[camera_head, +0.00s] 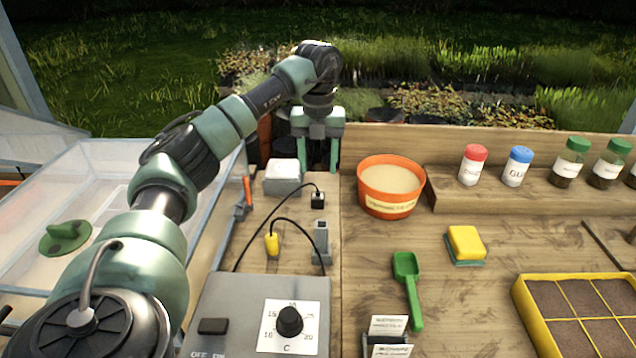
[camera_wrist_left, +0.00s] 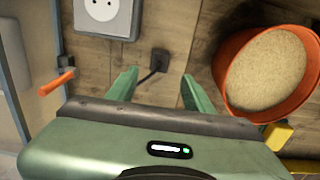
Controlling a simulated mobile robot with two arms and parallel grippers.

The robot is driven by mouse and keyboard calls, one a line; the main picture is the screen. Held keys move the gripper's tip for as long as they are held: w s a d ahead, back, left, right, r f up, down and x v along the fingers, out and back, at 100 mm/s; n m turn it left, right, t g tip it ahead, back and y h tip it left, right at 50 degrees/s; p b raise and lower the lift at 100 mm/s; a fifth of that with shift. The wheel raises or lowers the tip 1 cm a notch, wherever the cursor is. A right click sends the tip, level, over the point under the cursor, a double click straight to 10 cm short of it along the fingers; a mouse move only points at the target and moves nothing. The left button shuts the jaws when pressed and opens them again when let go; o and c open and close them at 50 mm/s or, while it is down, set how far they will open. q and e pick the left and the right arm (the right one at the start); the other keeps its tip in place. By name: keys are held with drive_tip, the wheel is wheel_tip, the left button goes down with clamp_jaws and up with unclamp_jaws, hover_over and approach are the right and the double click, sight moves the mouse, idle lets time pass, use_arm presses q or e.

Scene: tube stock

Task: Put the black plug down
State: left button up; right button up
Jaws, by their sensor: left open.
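The black plug (camera_head: 318,200) rests on the wooden bench at the end of a black cable. In the left wrist view the plug (camera_wrist_left: 160,62) shows just beyond and between the fingertips, apart from both. My left gripper (camera_head: 319,170) is open and empty, pointing down above the bench behind the plug. Its two green fingers also show in the left wrist view (camera_wrist_left: 157,82). A white socket (camera_head: 283,168) on a grey box stands left of the plug; its face with two holes (camera_wrist_left: 101,7) is empty. My right gripper is not in view.
An orange pot (camera_head: 391,205) stands close right of the gripper. A yellow plug (camera_head: 272,244), a grey holder (camera_head: 321,240) and a grey control box (camera_head: 225,295) are nearer. An orange-handled tool (camera_head: 246,190) lies left. A yellow sponge (camera_head: 465,241) and green scoop (camera_head: 407,280) lie right.

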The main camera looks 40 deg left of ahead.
use_arm(q)
drive_tip(key=shift+r, duration=1.85)
